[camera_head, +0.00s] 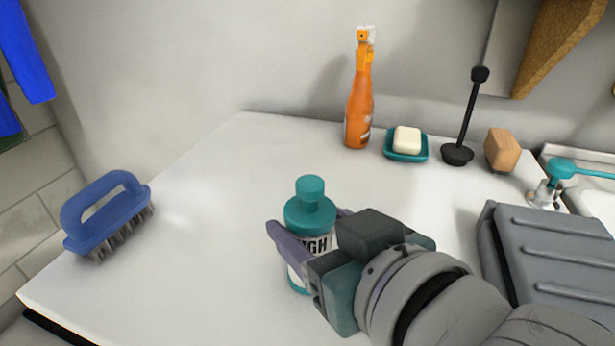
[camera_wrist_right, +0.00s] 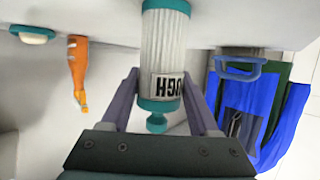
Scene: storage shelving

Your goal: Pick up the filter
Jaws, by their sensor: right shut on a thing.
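The filter (camera_head: 311,217) is a white ribbed cylinder with teal end caps, a teal knob on top and a dark-lettered label. It is upright at the middle of the white countertop (camera_head: 215,270). My right gripper (camera_head: 309,222) reaches in from the lower right and is shut on the filter, one finger on each side. In the right wrist view the filter (camera_wrist_right: 163,50) appears upside down between the two fingers. I cannot tell whether its base touches the counter. My left gripper is not in view.
A blue brush (camera_head: 105,215) lies at the left. An orange spray bottle (camera_head: 360,100), a soap dish (camera_head: 405,153), a black plunger-like tool (camera_head: 458,153) and a brown block (camera_head: 502,150) stand at the back. A grey ridged case (camera_head: 555,260) is close on the right.

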